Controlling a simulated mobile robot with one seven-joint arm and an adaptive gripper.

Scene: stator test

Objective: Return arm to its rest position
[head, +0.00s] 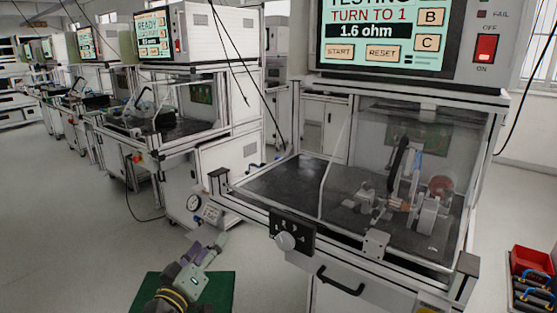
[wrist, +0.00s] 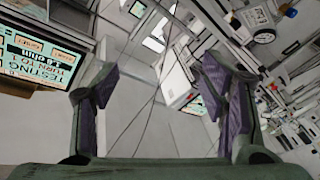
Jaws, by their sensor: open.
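My gripper (head: 208,248) is low in the head view, in front of and to the left of the near test bench, pointing up and away. In the wrist view my gripper (wrist: 158,75) has its two purple-grey fingers wide apart with nothing between them.
The near test bench (head: 345,262) has a clear enclosure with a fixture (head: 425,205) inside. Its screen (head: 380,40) reads "TESTING", "TURN TO 1" and "1.6 ohm". A red bin (head: 532,262) stands at right. More benches line the left; grey floor (head: 70,230) there is open.

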